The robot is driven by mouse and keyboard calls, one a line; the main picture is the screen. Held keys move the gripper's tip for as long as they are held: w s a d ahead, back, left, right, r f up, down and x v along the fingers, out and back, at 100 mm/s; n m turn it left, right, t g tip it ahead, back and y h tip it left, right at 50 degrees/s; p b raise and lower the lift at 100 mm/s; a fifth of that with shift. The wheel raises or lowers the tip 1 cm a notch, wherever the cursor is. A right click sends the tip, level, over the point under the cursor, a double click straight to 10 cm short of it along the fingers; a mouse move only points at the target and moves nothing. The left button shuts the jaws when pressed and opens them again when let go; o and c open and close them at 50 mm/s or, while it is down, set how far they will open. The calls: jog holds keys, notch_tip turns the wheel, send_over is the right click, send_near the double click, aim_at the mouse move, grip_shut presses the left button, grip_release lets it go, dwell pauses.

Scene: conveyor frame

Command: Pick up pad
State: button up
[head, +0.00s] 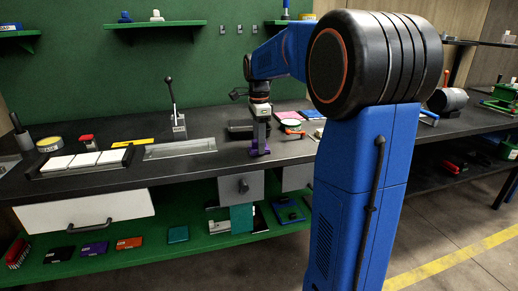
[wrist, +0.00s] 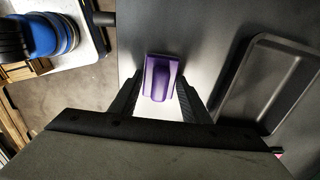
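A purple block, which I take to be the pad (wrist: 161,77), shows in the wrist view, standing out from the dark bench top. My gripper (wrist: 157,90) is open, with one dark finger on each side of the pad. A small gap shows between each finger and the pad, so it is not clearly gripped. In the head view the purple pad (head: 259,147) is at the bench's front part, directly under my gripper (head: 260,127). The fingers are small and partly hidden there.
A dark shallow tray (wrist: 275,85) lies right of the pad in the wrist view. In the head view, a lever (head: 172,100) and a rack of white tiles (head: 85,160) stand to the left. A white dish (head: 290,122) and coloured items lie to the right.

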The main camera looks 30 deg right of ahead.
jog(key=c, duration=0.4)
jog(key=shift+o, duration=0.2)
notch_tip(320, 180, up, 10)
jog(key=o, duration=0.5)
jog(key=c, duration=0.4)
jog(key=shift+d, duration=0.1)
